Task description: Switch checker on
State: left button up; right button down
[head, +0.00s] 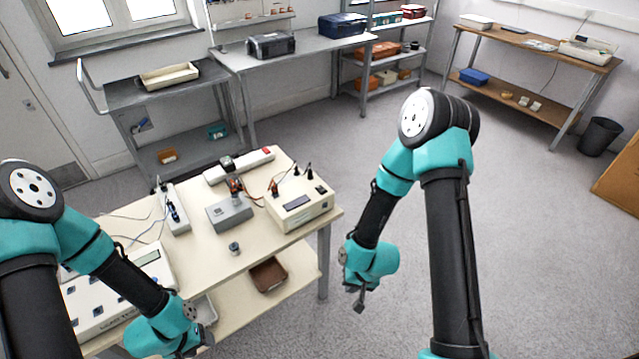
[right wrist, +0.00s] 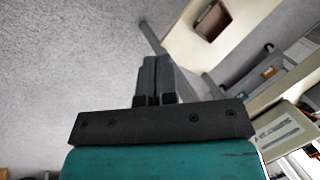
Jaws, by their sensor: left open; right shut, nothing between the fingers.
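A beige instrument box (head: 302,207) with a dark display stands near the table's right edge, with cables on its top. I cannot tell for certain that it is the checker. A beige device also shows at the lower right of the right wrist view (right wrist: 285,130). My right gripper (head: 359,301) is shut and empty, in the air off the right side of the table; its closed fingers show in the right wrist view (right wrist: 156,78). My left gripper (head: 203,345) is open over the front of the table. No switch on the box is clear enough to read.
A grey box (head: 229,214), power strips (head: 240,166) and a small grey cylinder (head: 234,248) share the table (head: 215,260). A white panel box (head: 115,300) is partly behind my left arm. A brown tray (head: 268,275) sits on the lower shelf.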

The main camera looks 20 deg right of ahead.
jog(key=w+r+m+t, duration=0.1)
jog(key=w+r+m, duration=0.3)
jog(key=w, duration=0.4)
jog(key=w+r+m+t, duration=0.1)
jog(key=w+r+m, duration=0.3)
jog(key=w+r, duration=0.2)
jog(key=w+r+m+t, duration=0.2)
jog(key=w+r+m, duration=0.2)
jog(key=w, duration=0.6)
jog(key=shift+w+a+r, duration=0.15)
jog(key=shift+w+r, duration=0.05)
jog(key=shift+r, duration=0.35)
jog(key=shift+w+a+r, duration=0.15)
jog(key=shift+r, duration=0.35)
notch_tip(320, 180, up, 9)
jog(key=m+t, duration=0.1)
jog(key=m, duration=0.4)
send_over(322, 191)
jog(key=w, duration=0.1)
jog(key=shift+w+a+r, duration=0.1)
jog(key=shift+a, duration=0.15)
jog(key=shift+s+d+f, duration=0.1)
jog(key=shift+s+f, duration=0.05)
jog(key=shift+f, duration=1.3)
jog(key=shift+s+d+f, duration=0.1)
jog(key=shift+s+f, duration=0.1)
jog(key=shift+f, duration=1.3)
jog(key=shift+s+f, duration=0.15)
jog(key=shift+f, duration=1.3)
jog(key=shift+f, duration=0.15)
